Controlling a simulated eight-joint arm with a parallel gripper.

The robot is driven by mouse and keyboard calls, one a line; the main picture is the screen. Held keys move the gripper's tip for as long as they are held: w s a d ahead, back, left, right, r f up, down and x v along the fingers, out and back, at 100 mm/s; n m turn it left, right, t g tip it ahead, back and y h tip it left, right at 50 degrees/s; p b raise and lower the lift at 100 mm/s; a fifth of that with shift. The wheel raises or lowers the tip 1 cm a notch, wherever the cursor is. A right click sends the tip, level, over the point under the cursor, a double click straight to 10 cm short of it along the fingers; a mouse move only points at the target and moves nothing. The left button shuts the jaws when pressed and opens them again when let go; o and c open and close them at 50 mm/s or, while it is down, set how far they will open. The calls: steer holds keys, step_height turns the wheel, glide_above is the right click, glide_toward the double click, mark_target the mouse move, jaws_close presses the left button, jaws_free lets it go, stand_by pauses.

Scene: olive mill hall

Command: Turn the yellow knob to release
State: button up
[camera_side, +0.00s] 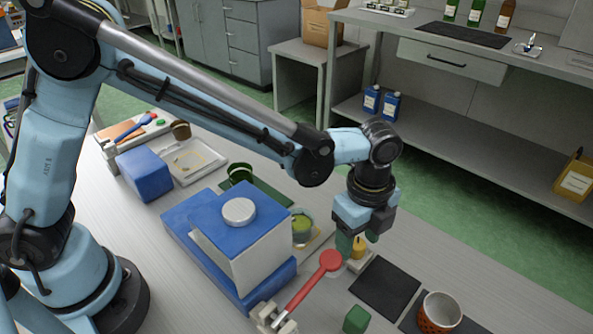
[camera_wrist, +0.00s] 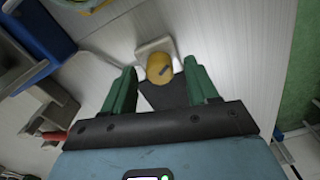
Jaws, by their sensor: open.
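The yellow knob (camera_side: 359,248) stands on a small pale base (camera_side: 358,264) on the table, right of the blue and white machine. In the wrist view my gripper (camera_wrist: 161,72) has one finger on each side of the knob, with a visible gap on both sides. I cannot tell exactly how far down the fingertips reach along the knob.
A red-handled lever (camera_side: 313,281) rises close to the left of the knob. A black mat (camera_side: 385,286), a green block (camera_side: 357,319) and an orange and white cup (camera_side: 440,311) lie to the right and front.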

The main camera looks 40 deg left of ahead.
steer(key=shift+f, duration=0.1)
steer(key=shift+c, duration=0.4)
steer(key=c, duration=1)
steer(key=shift+n, duration=0.3)
steer(key=n, duration=1.1)
steer(key=shift+n, duration=0.3)
